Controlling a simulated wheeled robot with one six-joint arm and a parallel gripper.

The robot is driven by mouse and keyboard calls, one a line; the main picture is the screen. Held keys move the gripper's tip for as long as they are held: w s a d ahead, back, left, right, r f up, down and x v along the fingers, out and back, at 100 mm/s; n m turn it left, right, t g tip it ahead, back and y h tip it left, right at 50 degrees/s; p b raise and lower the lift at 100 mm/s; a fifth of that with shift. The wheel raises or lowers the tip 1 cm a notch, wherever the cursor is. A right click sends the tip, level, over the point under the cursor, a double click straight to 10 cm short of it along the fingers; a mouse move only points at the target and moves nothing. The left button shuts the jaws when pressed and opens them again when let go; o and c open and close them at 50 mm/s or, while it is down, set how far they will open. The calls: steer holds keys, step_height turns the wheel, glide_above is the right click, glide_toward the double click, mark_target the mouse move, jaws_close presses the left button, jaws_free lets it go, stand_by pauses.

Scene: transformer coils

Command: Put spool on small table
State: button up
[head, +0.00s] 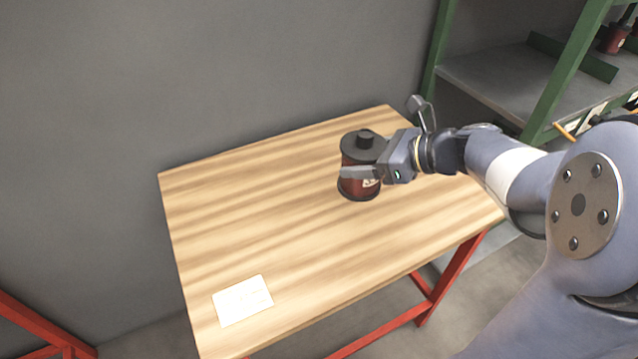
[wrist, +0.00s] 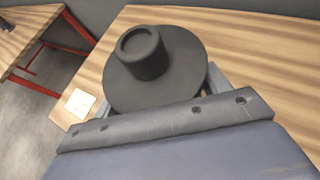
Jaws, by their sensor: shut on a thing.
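The spool (head: 361,157) has a dark round top flange with a knob, and a dark red body with a pale label. It is upright at the right part of the small wooden table (head: 250,210). My gripper (head: 358,173) reaches in from the right and is shut around the spool's body. In the wrist view the spool's black top (wrist: 150,65) fills the upper middle, just beyond the gripper's edge. Its underside appears at or very near the tabletop; I cannot tell whether it touches. The far finger is hidden behind the spool.
A white card (head: 242,300) lies at the table's front left corner. A green-framed shelf (head: 500,75) stands at the right behind my arm, with another red spool (head: 613,40) on it. A grey wall is behind the table. The table's middle and left are clear.

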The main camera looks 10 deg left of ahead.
step_height(320, 180, down, 9)
steer(key=shift+f+b, duration=0.15)
steer(key=shift+b, duration=0.45)
steer(key=shift+f+b, duration=0.25)
steer(key=shift+b, duration=0.05)
steer(key=o, duration=1.5)
steer(key=shift+c, duration=0.2)
steer(key=shift+r, duration=0.2)
steer(key=shift+d+r+p, duration=0.15)
steer(key=shift+p, duration=0.25)
steer(key=v, duration=1.1)
steer(key=shift+s+d, duration=0.25)
steer(key=shift+d, duration=0.1)
steer(key=shift+r, duration=0.1)
